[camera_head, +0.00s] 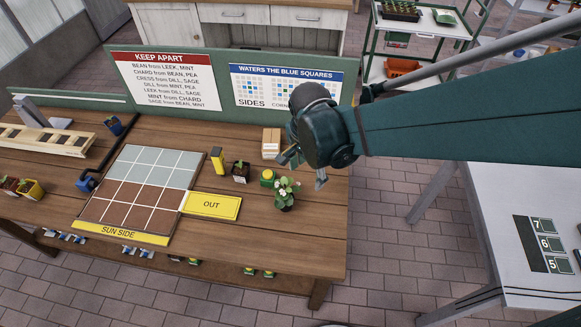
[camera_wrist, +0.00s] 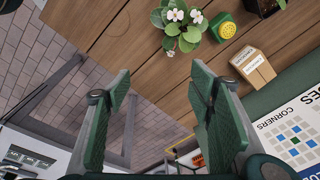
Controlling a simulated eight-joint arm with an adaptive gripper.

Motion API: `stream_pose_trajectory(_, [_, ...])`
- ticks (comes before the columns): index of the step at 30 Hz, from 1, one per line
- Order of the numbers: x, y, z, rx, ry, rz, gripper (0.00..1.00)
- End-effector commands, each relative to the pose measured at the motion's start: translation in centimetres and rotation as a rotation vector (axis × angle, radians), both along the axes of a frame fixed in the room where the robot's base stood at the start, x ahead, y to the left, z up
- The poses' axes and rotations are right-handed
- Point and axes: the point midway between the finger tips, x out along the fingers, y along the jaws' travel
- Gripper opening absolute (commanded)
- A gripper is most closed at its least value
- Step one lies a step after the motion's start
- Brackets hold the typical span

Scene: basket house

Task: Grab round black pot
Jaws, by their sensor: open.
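The round black pot (camera_head: 287,206) stands near the right end of the wooden table and holds a green plant with white flowers (camera_head: 286,187). In the wrist view the flowering plant (camera_wrist: 181,24) is at the top centre, and its leaves hide most of the pot. My gripper (camera_head: 304,171) is above the table's right side, just behind and above the plant in the head view. Its fingers are spread with nothing between them, which also shows in the wrist view (camera_wrist: 158,95).
A green-and-yellow container (camera_head: 267,178) stands close behind the pot, with a cardboard box (camera_head: 271,143) farther back. Another dark pot with a seedling (camera_head: 240,173) is to the left. The yellow OUT plate (camera_head: 211,206) lies left. The wooden table (camera_head: 310,235) is bare right of the pot.

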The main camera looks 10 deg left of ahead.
Motion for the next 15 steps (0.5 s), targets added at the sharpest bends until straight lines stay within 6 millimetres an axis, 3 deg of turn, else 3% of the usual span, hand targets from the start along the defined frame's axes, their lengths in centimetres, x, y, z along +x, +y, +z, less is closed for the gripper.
stream_pose_trajectory(9, [-0.5,4.7,-4.4,-0.028,0.051,-0.126,0.53])
stream_pose_trajectory(15, [-1.1,6.7,-6.5,-0.046,0.068,-0.188,0.53])
